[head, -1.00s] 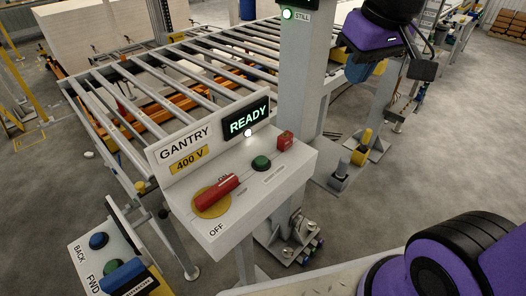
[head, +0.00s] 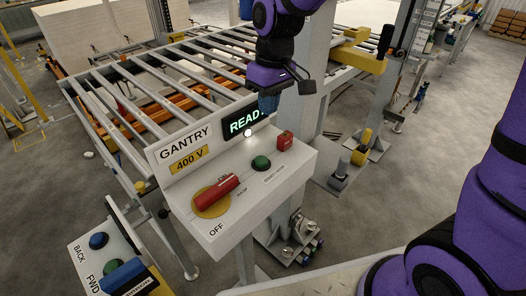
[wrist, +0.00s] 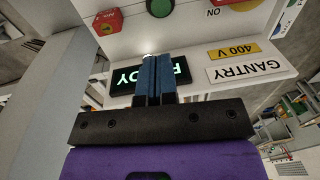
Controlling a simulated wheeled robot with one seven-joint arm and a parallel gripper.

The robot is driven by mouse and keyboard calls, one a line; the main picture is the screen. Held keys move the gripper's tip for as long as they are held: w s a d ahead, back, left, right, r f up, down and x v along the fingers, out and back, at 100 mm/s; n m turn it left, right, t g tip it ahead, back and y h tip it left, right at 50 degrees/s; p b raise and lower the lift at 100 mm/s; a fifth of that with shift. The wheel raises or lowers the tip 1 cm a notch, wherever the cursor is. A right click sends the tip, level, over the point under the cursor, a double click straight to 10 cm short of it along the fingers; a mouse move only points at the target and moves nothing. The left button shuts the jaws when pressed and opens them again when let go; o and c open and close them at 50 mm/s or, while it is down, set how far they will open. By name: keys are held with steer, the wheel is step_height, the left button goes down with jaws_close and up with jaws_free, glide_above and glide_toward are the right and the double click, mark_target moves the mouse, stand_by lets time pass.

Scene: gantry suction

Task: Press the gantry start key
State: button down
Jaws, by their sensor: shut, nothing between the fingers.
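The gantry panel (head: 246,217) is a white sloped box with a green round key (head: 261,163), a red rotary handle (head: 217,191) on a yellow disc, and a small red block (head: 285,141). Its dark display (head: 238,124) reads READY, partly covered by my gripper. My gripper (head: 269,103) has blue fingers, shut and empty, above the panel's back edge and apart from the green key. In the wrist view the shut fingers (wrist: 154,62) lie over the display, and the green key (wrist: 160,7) is at the top edge, partly cut off.
A roller conveyor (head: 165,75) lies behind the panel. A grey column (head: 305,100) stands just behind and right of my gripper. A second box with a blue button (head: 99,240) is at the lower left. Open floor is to the right.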

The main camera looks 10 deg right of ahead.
mark_target(263, 160)
steer(key=shift+f, duration=0.1)
steer(key=f, duration=0.9)
steer(key=a+f, duration=0.1)
steer(key=f, duration=0.3)
steer(key=shift+a+f, duration=0.1)
steer(key=shift+f, duration=0.3)
steer(key=shift+s+f, duration=0.15)
steer(key=shift+f, duration=0.45)
steer(key=shift+s+f, duration=0.15)
steer(key=shift+f, duration=0.45)
steer(key=shift+r, duration=0.1)
steer(key=shift+w+r, duration=0.1)
steer(key=shift+r, duration=0.15)
step_height(263, 160, up, 14)
steer(key=d, duration=0.1)
steer(key=shift+w, duration=0.2)
steer(key=shift+d+f, duration=0.1)
stand_by(0.6)
